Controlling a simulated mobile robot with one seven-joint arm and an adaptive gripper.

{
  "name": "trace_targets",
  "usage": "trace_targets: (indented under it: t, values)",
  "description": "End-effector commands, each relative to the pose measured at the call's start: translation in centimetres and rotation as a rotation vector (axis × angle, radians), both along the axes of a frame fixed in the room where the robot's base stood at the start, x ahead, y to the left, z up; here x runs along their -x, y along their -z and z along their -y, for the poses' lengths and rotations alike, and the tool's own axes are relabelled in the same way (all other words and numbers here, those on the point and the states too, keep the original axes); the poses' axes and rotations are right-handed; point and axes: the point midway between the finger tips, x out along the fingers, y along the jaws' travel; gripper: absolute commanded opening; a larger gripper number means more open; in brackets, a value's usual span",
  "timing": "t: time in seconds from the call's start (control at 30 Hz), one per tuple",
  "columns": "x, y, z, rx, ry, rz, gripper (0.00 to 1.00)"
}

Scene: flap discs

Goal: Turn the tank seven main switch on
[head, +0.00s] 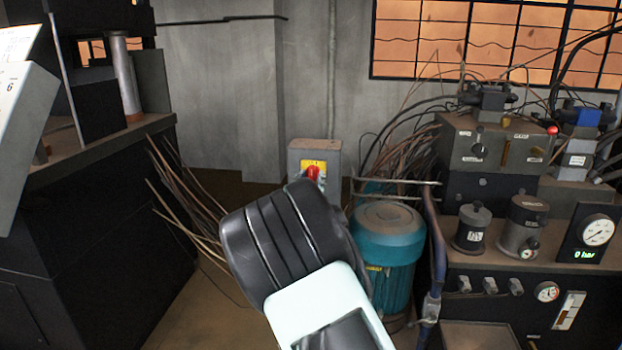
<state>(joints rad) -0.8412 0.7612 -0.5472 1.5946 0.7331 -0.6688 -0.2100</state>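A red rotary switch (312,174) on a yellow plate is set in the front of a grey box (329,152) near the back wall, at the centre of the head view. No tank number can be read on it, and its exact setting is too small to tell. My arm's black and pale links rise from the bottom centre and cover the lower part of the box. My gripper does not show; it may be hidden behind my own arm, so I cannot tell whether anything touches the switch.
A teal motor (389,245) stands right of my arm beside a blue pipe (436,270). A hydraulic bench (520,262) with a gauge reading 0 bar (597,232) fills the right. A dark machine (95,235) stands left. Loose cables (185,195) hang beside it over open floor.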

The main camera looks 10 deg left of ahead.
Motion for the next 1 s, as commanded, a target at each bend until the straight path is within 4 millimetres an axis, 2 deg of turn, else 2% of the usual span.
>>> trace_targets:
  t: [0.3,0.6,1.0]
  values:
    - [-0.21,-0.01,0.00,0.000,0.000,0.000,0.29]
    - [-0.19,0.00,-0.01,0.000,0.000,0.000,0.00]
    - [-0.19,0.22,0.02,-0.044,0.000,0.002,0.00]
